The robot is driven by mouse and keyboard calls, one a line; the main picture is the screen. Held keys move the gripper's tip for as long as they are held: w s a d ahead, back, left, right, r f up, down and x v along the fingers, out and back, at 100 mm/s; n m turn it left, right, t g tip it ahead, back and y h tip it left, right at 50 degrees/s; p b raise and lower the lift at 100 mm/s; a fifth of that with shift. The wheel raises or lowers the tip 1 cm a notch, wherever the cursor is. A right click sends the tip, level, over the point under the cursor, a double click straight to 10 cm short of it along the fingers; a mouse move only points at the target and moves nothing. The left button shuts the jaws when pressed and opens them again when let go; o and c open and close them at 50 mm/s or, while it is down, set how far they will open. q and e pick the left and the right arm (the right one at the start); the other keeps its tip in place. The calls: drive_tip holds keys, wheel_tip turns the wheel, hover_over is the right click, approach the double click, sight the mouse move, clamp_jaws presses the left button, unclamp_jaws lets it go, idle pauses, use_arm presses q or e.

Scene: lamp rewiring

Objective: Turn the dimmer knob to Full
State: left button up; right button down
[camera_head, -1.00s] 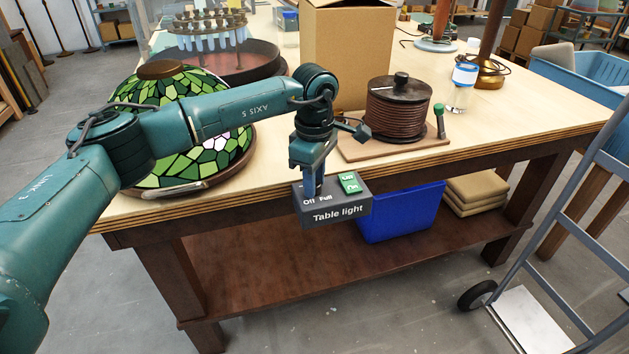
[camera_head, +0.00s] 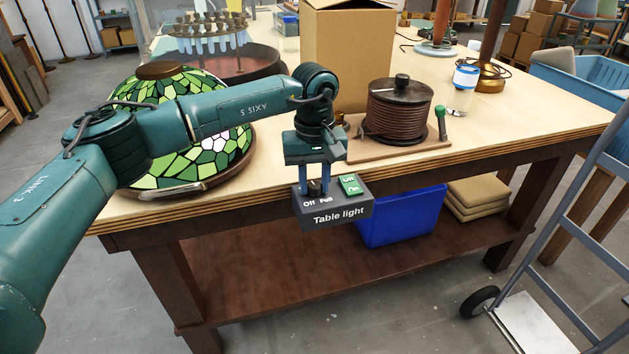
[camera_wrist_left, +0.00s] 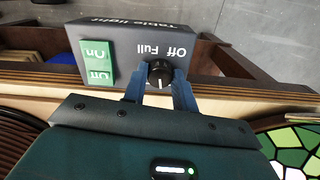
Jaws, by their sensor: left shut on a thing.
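The grey control box labelled "Table light" (camera_head: 333,214) is at the table's front edge. Its dark round dimmer knob (camera_wrist_left: 160,73) shows in the left wrist view beside the upside-down "Off" and "Full" labels. A short white line on the knob points to the bottom of that view, away from the labels. My left gripper (camera_head: 316,192) is over the box, its two blue fingers shut on the knob from either side. In the head view the fingers largely hide the knob. My right gripper is not in view.
A green On/Off switch (camera_head: 351,185) sits on the box next to the knob. A green stained-glass shade (camera_head: 170,165), a cardboard box (camera_head: 350,50) and a cable spool (camera_head: 398,110) stand on the table. A blue bin (camera_head: 400,220) is on the shelf below.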

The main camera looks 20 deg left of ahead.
sight(314, 185)
use_arm(q)
drive_tip(key=m, duration=0.4)
drive_tip(key=shift+m, duration=0.3)
drive_tip(key=m, duration=0.6)
drive_tip(key=shift+m, duration=0.3)
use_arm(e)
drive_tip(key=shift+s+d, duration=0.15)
use_arm(q)
drive_tip(key=o, duration=1)
drive_tip(key=shift+c, duration=0.2)
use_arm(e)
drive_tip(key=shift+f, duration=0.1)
use_arm(q)
wheel_tip(314, 185, up, 13)
drive_tip(key=shift+r, duration=0.15)
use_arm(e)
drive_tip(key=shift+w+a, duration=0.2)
